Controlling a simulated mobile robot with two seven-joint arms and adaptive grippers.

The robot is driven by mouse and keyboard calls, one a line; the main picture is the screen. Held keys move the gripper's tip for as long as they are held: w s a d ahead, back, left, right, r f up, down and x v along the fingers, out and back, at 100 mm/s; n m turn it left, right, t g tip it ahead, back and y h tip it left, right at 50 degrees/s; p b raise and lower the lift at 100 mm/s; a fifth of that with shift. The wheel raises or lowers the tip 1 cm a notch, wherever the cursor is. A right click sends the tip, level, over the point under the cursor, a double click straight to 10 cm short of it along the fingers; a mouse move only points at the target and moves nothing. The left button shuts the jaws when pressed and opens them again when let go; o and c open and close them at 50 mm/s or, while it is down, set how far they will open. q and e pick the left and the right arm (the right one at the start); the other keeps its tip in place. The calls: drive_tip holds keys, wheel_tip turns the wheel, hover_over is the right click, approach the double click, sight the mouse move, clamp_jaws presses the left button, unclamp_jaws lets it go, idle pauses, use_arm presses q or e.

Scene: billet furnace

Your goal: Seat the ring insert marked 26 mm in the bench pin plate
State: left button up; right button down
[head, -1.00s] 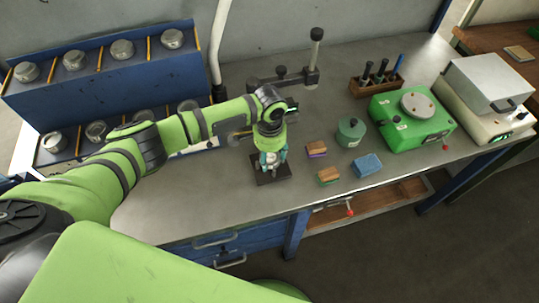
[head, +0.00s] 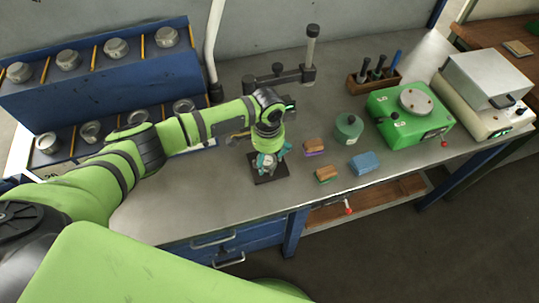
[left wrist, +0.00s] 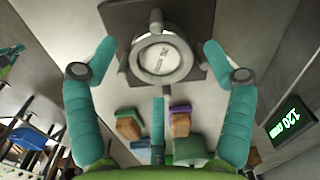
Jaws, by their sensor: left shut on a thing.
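The ring insert (left wrist: 163,57), a grey ring with a pale marked face, sits at the dark pin plate (left wrist: 115,15) in the left wrist view. The marking is too blurred to read surely, and I cannot tell how deep the ring sits. In the head view the pin plate (head: 281,174) lies on the bench with the ring (head: 267,164) over it, partly hidden. My left gripper (head: 271,158) is directly above, its teal fingers spread around the ring. In the left wrist view the fingertips (left wrist: 160,45) stand apart from the ring, with gaps on both sides. My right gripper is not in view.
Two small brown-topped blocks (head: 314,146) (head: 326,174), a blue block (head: 362,163) and a green canister (head: 348,128) stand right of the plate. A black stand (head: 310,65) is behind. A green machine (head: 415,115) stands farther right. The bench front left of the plate is clear.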

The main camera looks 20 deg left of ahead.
sight(267, 159)
use_arm(q)
drive_tip(key=shift+s+a+f, duration=0.15)
drive_tip(key=shift+a+f, duration=0.15)
drive_tip(key=shift+a, duration=0.2)
drive_tip(key=shift+w+r+p, duration=0.15)
drive_tip(key=shift+r+p, duration=0.2)
drive_tip(key=shift+r, duration=0.45)
drive_tip(key=shift+w+r+p, duration=0.1)
drive_tip(key=shift+r+p, duration=0.2)
drive_tip(key=shift+r, duration=0.45)
drive_tip(key=shift+d+r, duration=0.15)
drive_tip(key=shift+r, duration=0.55)
drive_tip(key=shift+d+r, duration=0.1)
drive_tip(key=shift+r, duration=0.6)
wheel_tip(267, 159, up, 6)
drive_tip(key=shift+f, duration=0.25)
drive_tip(key=shift+s+f, duration=0.1)
